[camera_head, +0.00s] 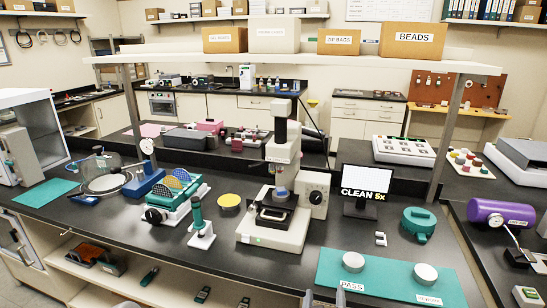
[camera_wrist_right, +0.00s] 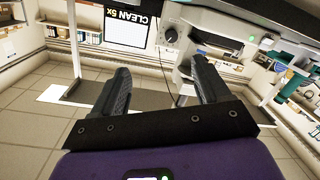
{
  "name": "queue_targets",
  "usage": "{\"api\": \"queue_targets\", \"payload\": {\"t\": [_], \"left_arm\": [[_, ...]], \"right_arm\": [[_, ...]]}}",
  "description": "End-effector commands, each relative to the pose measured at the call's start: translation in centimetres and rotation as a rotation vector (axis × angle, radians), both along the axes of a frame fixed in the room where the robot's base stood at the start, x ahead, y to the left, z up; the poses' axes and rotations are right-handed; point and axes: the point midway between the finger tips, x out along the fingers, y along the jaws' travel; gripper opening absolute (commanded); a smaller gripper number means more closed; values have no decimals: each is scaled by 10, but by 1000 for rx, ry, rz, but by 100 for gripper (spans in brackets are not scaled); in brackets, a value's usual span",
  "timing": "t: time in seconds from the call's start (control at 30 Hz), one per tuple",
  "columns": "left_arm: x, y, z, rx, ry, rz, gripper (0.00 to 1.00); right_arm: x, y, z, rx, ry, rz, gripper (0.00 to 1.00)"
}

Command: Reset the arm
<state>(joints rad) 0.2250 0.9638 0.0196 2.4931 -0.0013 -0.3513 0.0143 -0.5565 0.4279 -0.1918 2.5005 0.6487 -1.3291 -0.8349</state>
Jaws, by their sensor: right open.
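I cannot make out the position of any stylus arm. The monitor (camera_head: 367,181) beside it reads "CLEAN 5x"; it also shows in the right wrist view (camera_wrist_right: 130,24). My right gripper (camera_wrist_right: 160,65) is open and empty, its two dark fingers wide apart, away from the profiler. My left gripper is not in view.
An overhead shelf (camera_head: 290,60) spans the bench.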

Motion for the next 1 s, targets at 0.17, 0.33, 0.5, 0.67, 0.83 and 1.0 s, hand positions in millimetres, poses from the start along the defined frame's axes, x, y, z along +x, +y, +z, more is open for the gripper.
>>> {"api": "queue_targets", "payload": {"t": [0.17, 0.33, 0.5, 0.67, 0.83, 1.0], "left_arm": [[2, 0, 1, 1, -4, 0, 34], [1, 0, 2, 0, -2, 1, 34], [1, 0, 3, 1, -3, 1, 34], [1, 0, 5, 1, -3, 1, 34], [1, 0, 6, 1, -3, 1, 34], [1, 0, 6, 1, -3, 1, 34]], "right_arm": [[4, 1, -63, 101, 168, 52, 76], [-8, 2, -135, 238, 377, 88, 76], [-54, 4, -234, 467, 708, 79, 76], [-130, 14, -309, 720, 1057, 13, 76], [-190, 25, -340, 889, 1298, -59, 76], [-209, 30, -345, 939, 1372, -85, 76]]}}
